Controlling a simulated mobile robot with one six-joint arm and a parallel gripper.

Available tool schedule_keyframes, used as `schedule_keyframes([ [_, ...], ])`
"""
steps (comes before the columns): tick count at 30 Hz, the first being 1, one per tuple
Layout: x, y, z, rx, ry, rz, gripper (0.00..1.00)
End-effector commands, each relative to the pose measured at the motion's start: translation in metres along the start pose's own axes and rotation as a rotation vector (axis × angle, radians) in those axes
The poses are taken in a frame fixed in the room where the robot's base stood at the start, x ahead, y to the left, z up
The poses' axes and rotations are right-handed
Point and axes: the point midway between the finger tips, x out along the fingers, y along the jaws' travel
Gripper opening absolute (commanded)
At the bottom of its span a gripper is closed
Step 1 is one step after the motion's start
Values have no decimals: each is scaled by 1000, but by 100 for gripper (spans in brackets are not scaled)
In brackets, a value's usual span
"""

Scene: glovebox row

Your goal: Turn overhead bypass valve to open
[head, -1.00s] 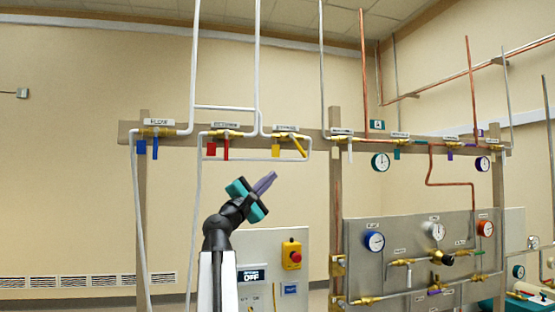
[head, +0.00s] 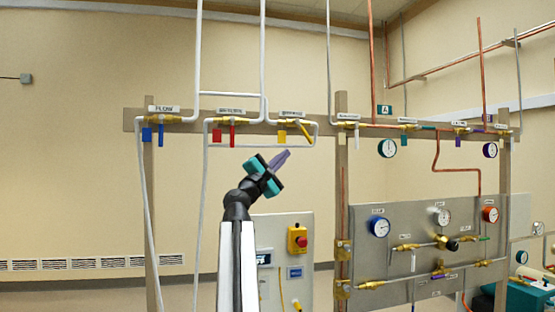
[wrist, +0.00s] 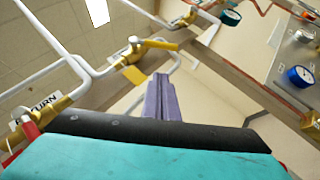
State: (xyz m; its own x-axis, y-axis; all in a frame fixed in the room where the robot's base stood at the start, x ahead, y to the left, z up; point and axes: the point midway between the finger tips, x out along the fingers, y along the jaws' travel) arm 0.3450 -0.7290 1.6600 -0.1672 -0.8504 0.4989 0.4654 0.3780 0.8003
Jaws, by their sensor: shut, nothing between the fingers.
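The yellow-handled valve sits third from the left on the overhead rail, its label too small to read surely. In the head view my gripper (head: 286,153) points up and right, just below the valve in the picture. Its purple fingers are shut together with nothing between them. No contact with the handle shows.
A red-handled valve (head: 232,134) and a blue-handled valve (head: 160,134) are to the left; white pipes (head: 263,60) run up between. A post (head: 341,200) and a gauge panel (head: 400,285) stand right. A box with a red button (head: 297,240) is below.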

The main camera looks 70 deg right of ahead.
Motion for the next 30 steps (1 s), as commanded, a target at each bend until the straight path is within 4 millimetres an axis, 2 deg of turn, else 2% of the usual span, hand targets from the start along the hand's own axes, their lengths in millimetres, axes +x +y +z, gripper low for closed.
schedule_keyframes([
  [1, 11, 2, 0, -2, -1, -1, 0],
  [9, 48, 2, 0, -1, 0, -1, 0],
  [18, 66, 1, 23, -1, 0, 0, 0],
  [30, 70, 0, 27, 1, 2, 0, 0],
])
